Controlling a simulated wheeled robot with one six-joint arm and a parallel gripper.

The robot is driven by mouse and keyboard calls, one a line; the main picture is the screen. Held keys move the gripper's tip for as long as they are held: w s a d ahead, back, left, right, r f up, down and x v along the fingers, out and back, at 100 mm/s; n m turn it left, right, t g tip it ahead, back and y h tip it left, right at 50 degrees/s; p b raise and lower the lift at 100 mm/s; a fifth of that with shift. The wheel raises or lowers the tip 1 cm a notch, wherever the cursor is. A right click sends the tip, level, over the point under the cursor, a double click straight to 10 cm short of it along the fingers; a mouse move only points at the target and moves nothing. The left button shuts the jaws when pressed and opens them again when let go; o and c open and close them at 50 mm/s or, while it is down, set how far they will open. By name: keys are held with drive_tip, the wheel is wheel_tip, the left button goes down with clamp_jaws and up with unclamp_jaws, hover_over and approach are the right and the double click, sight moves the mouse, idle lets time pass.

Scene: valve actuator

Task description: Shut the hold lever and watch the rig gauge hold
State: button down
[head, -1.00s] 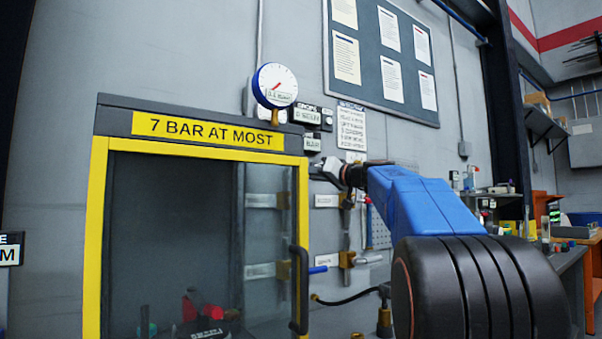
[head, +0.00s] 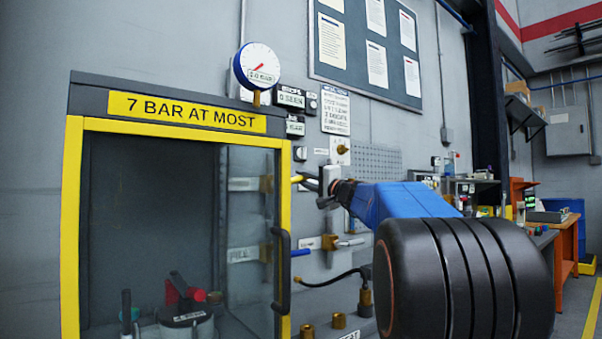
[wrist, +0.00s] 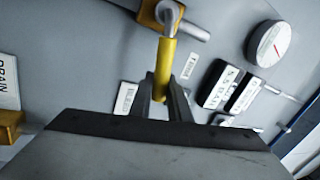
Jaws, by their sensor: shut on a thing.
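My gripper (wrist: 163,98) is shut on the yellow handle (wrist: 164,68) of a lever in the wrist view. The handle runs from a brass valve body (wrist: 150,14) on a grey pipe down between my fingers. The yellow handle also shows in the head view (head: 297,179), at the tip of my gripper (head: 312,184), right of the cabinet. I cannot read the label naming this lever. A round blue-rimmed gauge (head: 258,66) stands above the cabinet. Its red needle points lower left, and its small readout looks like 2.0 bar.
The yellow-framed cabinet (head: 73,230) marked 7 BAR AT MOST stands left of my arm. Its dark door handle (head: 282,270) sticks out near the lower valves. A blue-handled lever (head: 300,252) and a black hose (head: 330,279) lie below my gripper.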

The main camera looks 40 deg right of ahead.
drive_tip(key=shift+d+f+m+h, duration=0.1)
drive_tip(key=shift+f+m+h, duration=0.15)
drive_tip(key=shift+f+m, duration=0.5)
drive_tip(key=shift+d+f+m+h, duration=0.1)
drive_tip(key=shift+f+m+h, duration=0.25)
drive_tip(key=shift+m, duration=0.7)
drive_tip(key=shift+f, duration=0.15)
drive_tip(key=c, duration=1.7)
unclamp_jaws()
drive_tip(key=shift+o, duration=0.2)
drive_tip(key=v, duration=1.7)
drive_tip(key=shift+s, duration=0.2)
